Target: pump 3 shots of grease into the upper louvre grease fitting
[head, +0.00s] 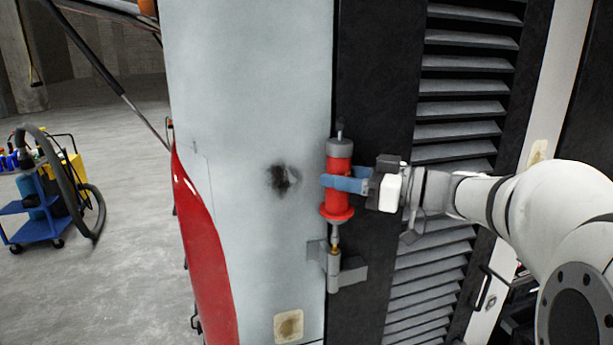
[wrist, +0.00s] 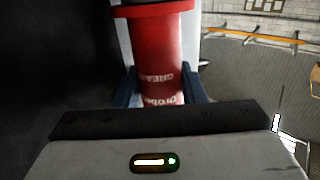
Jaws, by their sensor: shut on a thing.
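A red grease gun (head: 338,172) stands upright with its nozzle pointing down, and it also shows in the wrist view (wrist: 160,55) with the word "grease" upside down on its barrel. My gripper (head: 342,183) is shut on the barrel with its blue fingers on either side. The nozzle end meets a grey hinge-like bracket (head: 350,273) that carries a small brass-coloured piece at its top, at the edge of the coach panel. Whether the nozzle is seated on the fitting or only touching it, I cannot tell. In the wrist view, the nozzle and fitting are out of sight.
The louvred panel (head: 460,130) lies to the right behind my arm. The pale coach panel (head: 245,80) has a dark smudge (head: 280,180). A blue cart (head: 38,215) with a yellow machine and hose (head: 65,180) stands far left on open concrete floor.

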